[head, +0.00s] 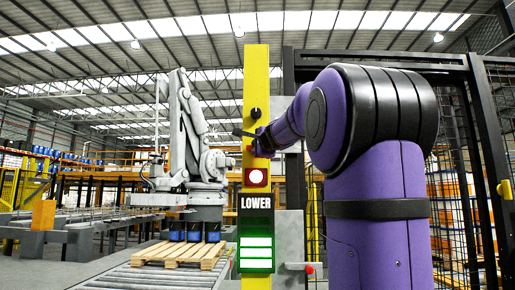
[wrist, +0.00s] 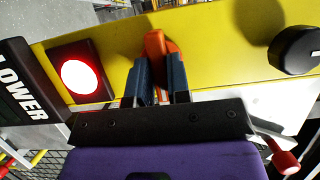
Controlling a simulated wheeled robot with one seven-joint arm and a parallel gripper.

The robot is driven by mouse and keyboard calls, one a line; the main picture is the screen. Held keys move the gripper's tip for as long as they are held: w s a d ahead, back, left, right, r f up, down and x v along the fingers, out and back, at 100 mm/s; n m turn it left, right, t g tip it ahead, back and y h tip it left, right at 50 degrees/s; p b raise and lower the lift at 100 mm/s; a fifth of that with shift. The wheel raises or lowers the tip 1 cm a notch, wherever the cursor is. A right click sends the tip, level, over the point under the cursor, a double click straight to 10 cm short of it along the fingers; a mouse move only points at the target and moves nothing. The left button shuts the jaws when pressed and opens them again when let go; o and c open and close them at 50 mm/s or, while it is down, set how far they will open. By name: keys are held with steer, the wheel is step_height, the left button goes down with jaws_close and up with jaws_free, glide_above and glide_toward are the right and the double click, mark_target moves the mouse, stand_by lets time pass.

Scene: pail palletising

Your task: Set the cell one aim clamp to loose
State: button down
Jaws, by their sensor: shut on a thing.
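A yellow post (head: 256,75) stands ahead, and its face fills much of the wrist view (wrist: 215,35). An orange handle (wrist: 155,44) on the post lies between the two dark blue fingers of my gripper (wrist: 161,70). My gripper is shut on this handle, and its fingers hide the handle's lower part. I see no label on the handle and cannot tell its clamp setting. In the head view my purple arm reaches the post from the right, and the handle is mostly hidden there.
A black knob (wrist: 295,50) and a lit red-framed lamp (wrist: 80,77) flank the handle. Below the lamp are a LOWER sign (head: 255,203) and a green bar display (head: 256,254). A grey palletising robot (head: 186,140) and a pallet with blue pails (head: 172,254) stand left; mesh fencing stands right.

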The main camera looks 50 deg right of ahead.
steer(key=c, duration=1.1)
jaws_free()
steer(key=v, duration=1.1)
steer(key=shift+w+f, duration=0.1)
steer(key=s+a+f+n+g+y, duration=0.1)
steer(key=a+f+n+g+y, duration=0.5)
steer(key=a+f+n, duration=1.05)
steer(key=s+a+f+n+g, duration=0.1)
steer(key=s+a+f+n, duration=0.1)
steer(key=s+a+f, duration=0.2)
steer(key=s+a+f+n+g+y, duration=0.1)
steer(key=s+a+f, duration=0.4)
steer(key=f, duration=0.6)
steer(key=s+a+f+n+g+y, duration=0.1)
steer(key=s+a+f+n, duration=0.3)
steer(key=f, duration=0.4)
steer(key=shift+s+a+f+g, duration=0.1)
steer(key=shift+s+a+g, duration=0.25)
steer(key=shift+s+g, duration=0.45)
